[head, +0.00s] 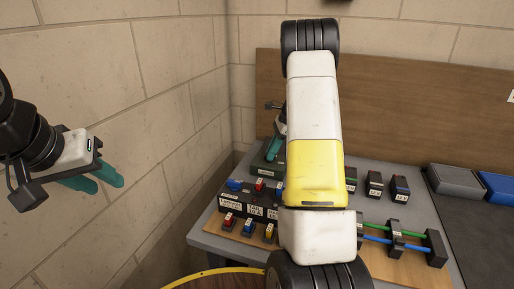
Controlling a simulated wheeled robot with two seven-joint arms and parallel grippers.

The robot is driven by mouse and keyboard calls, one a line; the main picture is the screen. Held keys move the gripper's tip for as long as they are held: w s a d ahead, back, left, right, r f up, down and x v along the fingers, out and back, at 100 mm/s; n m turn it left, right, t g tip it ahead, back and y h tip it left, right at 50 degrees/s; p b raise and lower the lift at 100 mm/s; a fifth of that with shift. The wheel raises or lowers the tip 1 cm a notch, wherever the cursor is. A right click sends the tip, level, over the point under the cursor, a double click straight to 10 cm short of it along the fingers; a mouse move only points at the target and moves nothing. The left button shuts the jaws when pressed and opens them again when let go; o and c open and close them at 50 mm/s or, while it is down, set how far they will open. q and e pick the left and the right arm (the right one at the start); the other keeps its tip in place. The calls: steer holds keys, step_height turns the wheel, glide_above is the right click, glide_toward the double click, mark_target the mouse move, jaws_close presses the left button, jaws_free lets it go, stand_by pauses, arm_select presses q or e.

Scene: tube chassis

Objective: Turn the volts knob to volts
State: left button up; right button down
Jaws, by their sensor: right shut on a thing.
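My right gripper (272,152) is partly hidden behind my own white and yellow arm link. Its teal fingers point down onto the top of a dark green box (262,168) at the back left of the table, where it is shut on what appears to be the volts knob. The knob itself is hidden by the fingers, so its setting cannot be read. My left gripper (108,184) is at the left, away from the table in front of the block wall. Its two teal fingers are apart with nothing between them.
A black panel with labels (233,199) and several small coloured blocks stand on the grey table (215,238). Green and blue rods (412,238) sit in black holders at the right. Grey (455,181) and blue bins stand further right. Walls close in the left and back.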

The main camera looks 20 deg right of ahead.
steer(key=n+g, duration=0.1)
steer(key=n, duration=0.2)
steer(key=n+g, duration=0.1)
steer(key=n, duration=0.2)
steer(key=shift+w+g, duration=0.2)
steer(key=shift+g, duration=0.1)
steer(key=n+g, duration=0.1)
steer(key=n, duration=0.2)
steer(key=n+h, duration=0.1)
steer(key=n, duration=0.2)
steer(key=shift+w+a+n+g+h, duration=0.1)
steer(key=shift+w+n+g+h, duration=0.05)
steer(key=shift+n+g+h, duration=0.2)
steer(key=shift+n, duration=0.25)
steer(key=c, duration=1.4)
jaws_free()
steer(key=v, duration=0.7)
steer(key=shift+w+r, duration=0.15)
steer(key=shift+r, duration=0.25)
